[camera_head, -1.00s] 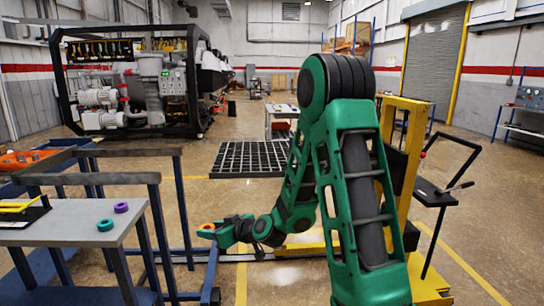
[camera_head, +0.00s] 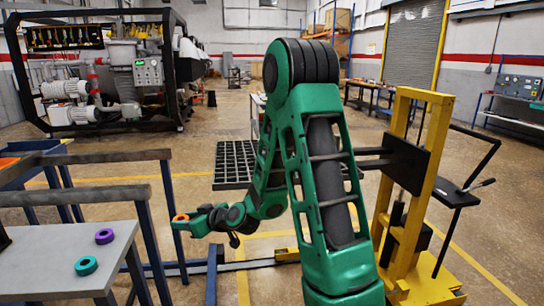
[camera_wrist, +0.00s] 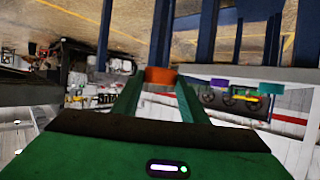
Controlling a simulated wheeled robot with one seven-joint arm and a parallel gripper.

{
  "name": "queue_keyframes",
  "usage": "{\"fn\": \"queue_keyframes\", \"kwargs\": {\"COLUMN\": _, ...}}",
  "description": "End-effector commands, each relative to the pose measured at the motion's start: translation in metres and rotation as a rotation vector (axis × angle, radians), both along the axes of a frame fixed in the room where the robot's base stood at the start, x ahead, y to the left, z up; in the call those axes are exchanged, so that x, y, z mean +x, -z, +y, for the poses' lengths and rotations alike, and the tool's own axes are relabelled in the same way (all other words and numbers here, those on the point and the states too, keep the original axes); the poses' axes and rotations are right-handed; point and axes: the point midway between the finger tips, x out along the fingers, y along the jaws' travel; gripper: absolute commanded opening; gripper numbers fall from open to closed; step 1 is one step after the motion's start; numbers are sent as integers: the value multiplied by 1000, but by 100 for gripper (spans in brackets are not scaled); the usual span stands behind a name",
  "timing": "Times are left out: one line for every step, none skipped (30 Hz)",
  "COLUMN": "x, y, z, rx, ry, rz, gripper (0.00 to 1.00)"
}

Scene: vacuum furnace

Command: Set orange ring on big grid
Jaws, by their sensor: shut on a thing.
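My gripper (camera_head: 182,219) is shut on the orange ring (camera_head: 181,217) and holds it in the air, just right of the grey table. In the wrist view the orange ring (camera_wrist: 160,75) sits between the two green fingertips. The big grid (camera_head: 233,164), a dark lattice of square cells, lies farther back, behind my arm. My arm covers its right part. The gripper is apart from the grid, nearer to me and to its left.
A grey table (camera_head: 50,268) at the left bears a teal ring (camera_head: 86,266) and a purple ring (camera_head: 104,236). Blue-legged rails (camera_head: 90,195) stand behind it. A yellow lift (camera_head: 410,200) with a black plate stands right of my arm. Open floor lies left of the grid.

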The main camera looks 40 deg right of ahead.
Motion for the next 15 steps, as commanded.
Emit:
{"fn": "queue_keyframes", "kwargs": {"x": 0, "y": 0, "z": -2, "rx": 0, "ry": 2, "rz": -1, "gripper": 9}}
{"fn": "queue_keyframes", "kwargs": {"x": 0, "y": 0, "z": -2, "rx": 0, "ry": 3, "rz": -1, "gripper": 9}}
{"fn": "queue_keyframes", "kwargs": {"x": 0, "y": 0, "z": -3, "rx": 0, "ry": 4, "rz": -1, "gripper": 9}}
{"fn": "queue_keyframes", "kwargs": {"x": 0, "y": 0, "z": -4, "rx": 0, "ry": 4, "rz": -1, "gripper": 9}}
{"fn": "queue_keyframes", "kwargs": {"x": 0, "y": 0, "z": -4, "rx": 0, "ry": 5, "rz": -1, "gripper": 9}}
{"fn": "queue_keyframes", "kwargs": {"x": 0, "y": 0, "z": -4, "rx": 0, "ry": 5, "rz": -1, "gripper": 9}}
{"fn": "queue_keyframes", "kwargs": {"x": 0, "y": 0, "z": -4, "rx": 0, "ry": 5, "rz": -1, "gripper": 9}}
{"fn": "queue_keyframes", "kwargs": {"x": 0, "y": 0, "z": -4, "rx": 0, "ry": 5, "rz": -1, "gripper": 9}}
{"fn": "queue_keyframes", "kwargs": {"x": 0, "y": 0, "z": -5, "rx": 0, "ry": 6, "rz": -1, "gripper": 9}}
{"fn": "queue_keyframes", "kwargs": {"x": 0, "y": -1, "z": -5, "rx": 0, "ry": 6, "rz": -1, "gripper": 9}}
{"fn": "queue_keyframes", "kwargs": {"x": 0, "y": -1, "z": -6, "rx": -1, "ry": 7, "rz": -1, "gripper": 9}}
{"fn": "queue_keyframes", "kwargs": {"x": 0, "y": -3, "z": -9, "rx": 0, "ry": 12, "rz": -2, "gripper": 9}}
{"fn": "queue_keyframes", "kwargs": {"x": -1, "y": -6, "z": -13, "rx": 0, "ry": 16, "rz": -4, "gripper": 9}}
{"fn": "queue_keyframes", "kwargs": {"x": -1, "y": -9, "z": -19, "rx": 1, "ry": 23, "rz": -5, "gripper": 9}}
{"fn": "queue_keyframes", "kwargs": {"x": -1, "y": -15, "z": -28, "rx": 2, "ry": 32, "rz": -7, "gripper": 9}}
